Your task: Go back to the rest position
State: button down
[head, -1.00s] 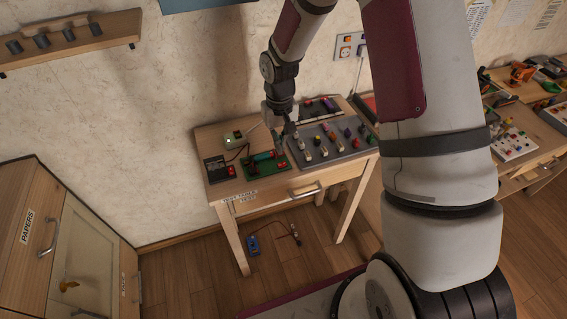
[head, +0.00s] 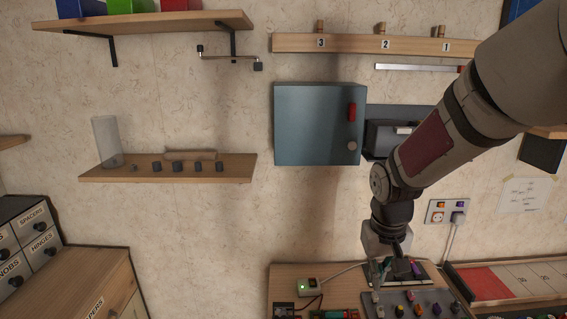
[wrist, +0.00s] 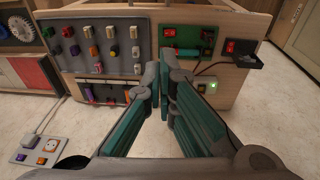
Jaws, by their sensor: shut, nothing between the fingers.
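My gripper (head: 390,272) hangs in the head view from the arm at the lower right, above the small wooden table (head: 285,271). In the wrist view its two green-padded fingers (wrist: 164,72) are together with nothing held.
A blue-grey wall cabinet (head: 310,125) and a dark wall unit (head: 385,140) are near my arm. A wall socket (head: 437,217) with a plugged cable is to the right. A shelf with dark knobs (head: 105,176) is at left. The wall between shelf and table is bare.

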jog(key=s+r+t, duration=0.1)
jog(key=s+r, duration=0.6)
jog(key=s, duration=0.4)
jog(key=s+r+t, duration=0.2)
jog(key=s+r, duration=0.5)
jog(key=s, duration=0.4)
jog(key=shift+a+r+t+y, duration=0.3)
jog(key=shift+a+r+y, duration=0.1)
jog(key=shift+a, duration=0.05)
jog(key=shift+w+a, duration=0.1)
